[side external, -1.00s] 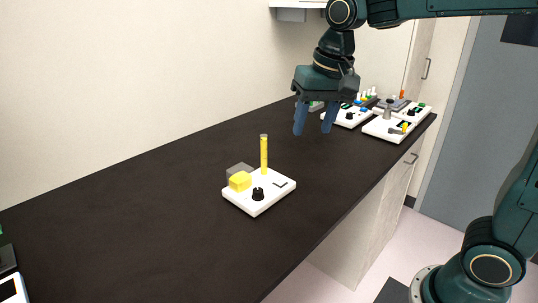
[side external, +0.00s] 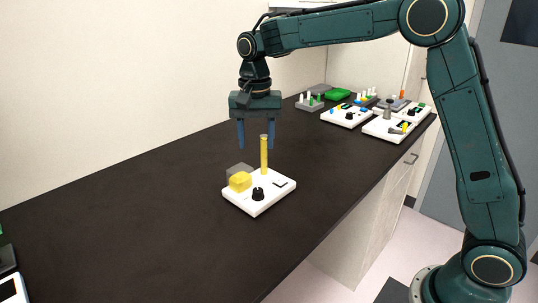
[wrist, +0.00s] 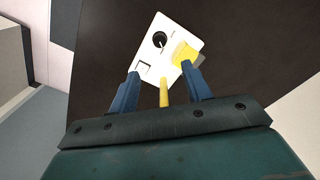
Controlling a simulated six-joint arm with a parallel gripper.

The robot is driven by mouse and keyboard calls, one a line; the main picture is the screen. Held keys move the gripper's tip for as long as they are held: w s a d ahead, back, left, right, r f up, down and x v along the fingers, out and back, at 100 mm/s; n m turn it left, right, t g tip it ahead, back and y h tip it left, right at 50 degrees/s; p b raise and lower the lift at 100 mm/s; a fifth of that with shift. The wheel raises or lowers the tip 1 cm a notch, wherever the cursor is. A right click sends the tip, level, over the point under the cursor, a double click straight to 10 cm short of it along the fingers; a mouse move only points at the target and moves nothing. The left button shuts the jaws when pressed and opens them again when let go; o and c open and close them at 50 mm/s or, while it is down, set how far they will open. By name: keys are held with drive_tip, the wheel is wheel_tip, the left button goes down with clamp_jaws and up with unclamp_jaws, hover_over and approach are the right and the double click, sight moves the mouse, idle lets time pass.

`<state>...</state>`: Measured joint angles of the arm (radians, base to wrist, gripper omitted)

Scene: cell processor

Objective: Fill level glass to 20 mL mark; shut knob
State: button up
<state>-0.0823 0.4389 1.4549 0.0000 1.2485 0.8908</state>
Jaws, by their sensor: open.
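A white base plate (side external: 282,194) stands on the dark bench. It bears a tall yellow level glass (side external: 264,153), a black knob (side external: 258,194), a yellow block (side external: 240,181) and a grey block behind it. The knob also shows in the wrist view (wrist: 160,40), with a pale mark on it. My gripper (side external: 256,147) is open and empty, pointing down, above and slightly behind the plate near the top of the level glass. In the wrist view the level glass (wrist: 164,92) shows between my two blue fingers. The graduation marks are too small to read.
Two more white panels with knobs (side external: 347,117) (side external: 385,128) stand at the back right, with a grey rack and a green tray (side external: 337,94) behind. A white device (side external: 12,289) lies at the lower left. The bench around the plate is clear.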

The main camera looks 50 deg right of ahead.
sight(258, 189)
drive_tip(key=shift+f, duration=0.1)
wheel_tip(258, 189, down, 14)
drive_tip(key=shift+r, duration=0.2)
idle(0.6)
drive_tip(key=c, duration=1)
